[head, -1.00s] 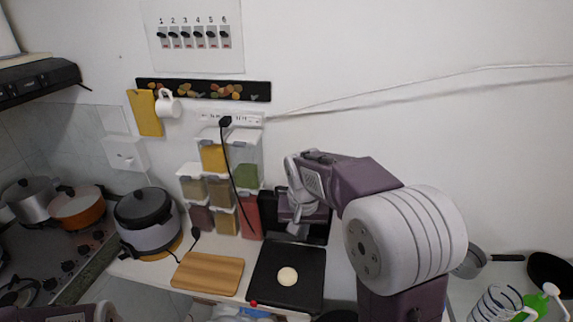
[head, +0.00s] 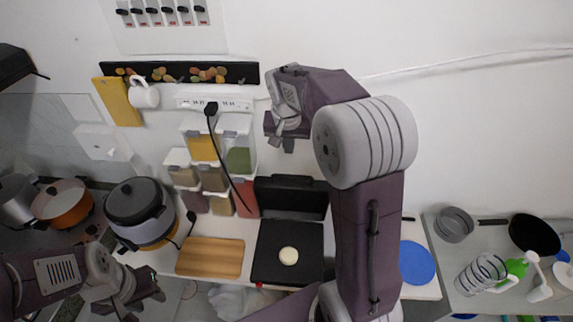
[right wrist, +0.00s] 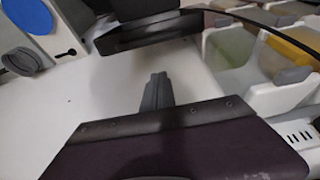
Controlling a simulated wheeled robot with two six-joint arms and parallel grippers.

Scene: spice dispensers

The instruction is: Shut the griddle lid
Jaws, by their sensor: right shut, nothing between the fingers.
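The black griddle (head: 262,270) lies open on the counter with a pale round piece of food (head: 288,256) on its plate. Its dark lid (head: 290,199) stands upright at the back edge. It also appears as a dark slab in the right wrist view (right wrist: 150,32). My right gripper (head: 281,145) is above the lid in front of the wall, apart from it. Its fingers are together and empty in the right wrist view (right wrist: 157,90). My left gripper (head: 147,303) is at the lower left, away from the griddle; its jaw opening is unclear.
A wooden board (head: 210,257) lies left of the griddle. Stacked spice dispensers (head: 205,178) and a hanging black cable (head: 226,165) are behind it to the left. A grey cooker (head: 140,208) stands further left. A blue disc (head: 417,262) lies right of my arm.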

